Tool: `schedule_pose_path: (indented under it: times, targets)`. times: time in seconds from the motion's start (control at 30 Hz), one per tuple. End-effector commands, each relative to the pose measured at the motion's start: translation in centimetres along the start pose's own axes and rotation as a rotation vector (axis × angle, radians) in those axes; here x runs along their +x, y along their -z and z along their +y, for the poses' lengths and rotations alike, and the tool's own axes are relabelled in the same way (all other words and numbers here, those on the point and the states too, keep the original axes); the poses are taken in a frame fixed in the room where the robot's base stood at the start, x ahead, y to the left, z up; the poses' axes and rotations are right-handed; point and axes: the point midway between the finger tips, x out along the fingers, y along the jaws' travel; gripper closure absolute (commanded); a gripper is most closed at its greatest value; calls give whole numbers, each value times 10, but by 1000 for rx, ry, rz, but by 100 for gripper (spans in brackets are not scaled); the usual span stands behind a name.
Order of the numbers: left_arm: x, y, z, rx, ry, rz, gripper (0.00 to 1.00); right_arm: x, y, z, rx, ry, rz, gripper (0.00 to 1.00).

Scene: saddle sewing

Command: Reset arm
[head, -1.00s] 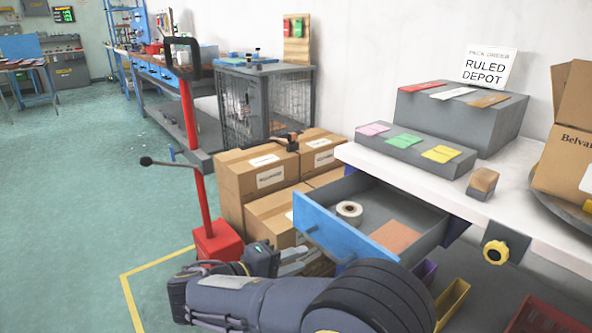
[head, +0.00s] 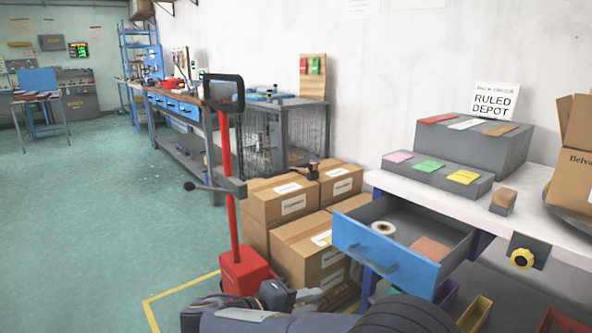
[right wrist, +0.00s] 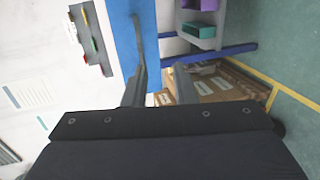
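My right gripper (head: 318,296) shows low in the head view, left of and below the open drawer (head: 455,238). In the right wrist view its two fingers (right wrist: 160,88) stand apart with nothing between them. The drawer's blue front (head: 388,253) has a grey handle (head: 374,262), and the gripper is apart from it in the head view. The blue front also fills part of the right wrist view (right wrist: 122,40). A white tape roll (head: 383,229) and a flat tan piece (head: 431,248) lie in the drawer. My left gripper is out of view.
Stacked cardboard boxes (head: 290,205) stand behind the gripper. A red post with a red base (head: 247,271) stands left of it. The white worktop (head: 445,200) carries grey stepped blocks (head: 480,140) and an open carton (head: 574,175). Floor at left is clear.

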Motion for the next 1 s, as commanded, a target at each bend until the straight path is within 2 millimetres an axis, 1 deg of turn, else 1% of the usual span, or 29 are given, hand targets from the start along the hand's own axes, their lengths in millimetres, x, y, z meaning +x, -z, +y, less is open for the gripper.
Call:
schedule_pose_path:
  times: [0.17, 0.27, 0.37, 0.47, 0.57, 0.67, 0.7, 0.8, 0.9, 1.0]
  targets:
    - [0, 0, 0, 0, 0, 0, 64, 21, -20, 4, -3, 99, -38, 75]
    - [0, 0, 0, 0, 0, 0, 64, 37, -36, 5, -4, 175, -67, 75]
    - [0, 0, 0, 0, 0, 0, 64, 54, -58, 6, 2, 273, -99, 75]
    - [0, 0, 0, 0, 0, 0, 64, 71, -84, 5, 15, 390, -131, 75]
    - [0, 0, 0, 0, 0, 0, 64, 86, -118, 2, 46, 532, -163, 75]
    - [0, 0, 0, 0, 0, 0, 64, 97, -162, -5, 109, 713, -189, 75]
    - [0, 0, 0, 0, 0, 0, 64, 99, -182, -9, 147, 794, -194, 75]
    - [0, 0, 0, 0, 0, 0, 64, 94, -227, -21, 266, 987, -192, 75]
    - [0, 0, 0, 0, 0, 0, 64, 80, -262, -33, 412, 1145, -165, 75]
    - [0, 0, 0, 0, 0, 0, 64, 64, -284, -42, 559, 1253, -127, 75]
